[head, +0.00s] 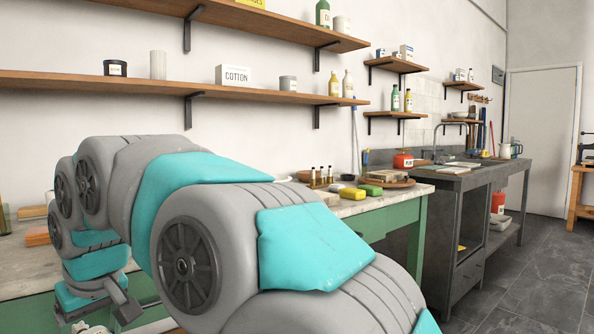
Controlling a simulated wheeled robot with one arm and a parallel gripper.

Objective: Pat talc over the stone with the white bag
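My arm fills the lower left and middle of the head view. My gripper (97,308) is partly visible at the lower left, low beside the green bench. Its fingertips are too small and cut up by the arm to tell whether it is open or shut, or whether it holds anything. I cannot make out the white bag. I cannot identify the stone for certain; my arm hides much of the bench top (30,278). A small pale patch (85,327) shows below the gripper at the frame's bottom edge, unclear what.
Shelves (200,86) with jars and a cotton box (233,76) hang above. A dark sink unit (470,180) stands right; open floor (545,260) lies beyond.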

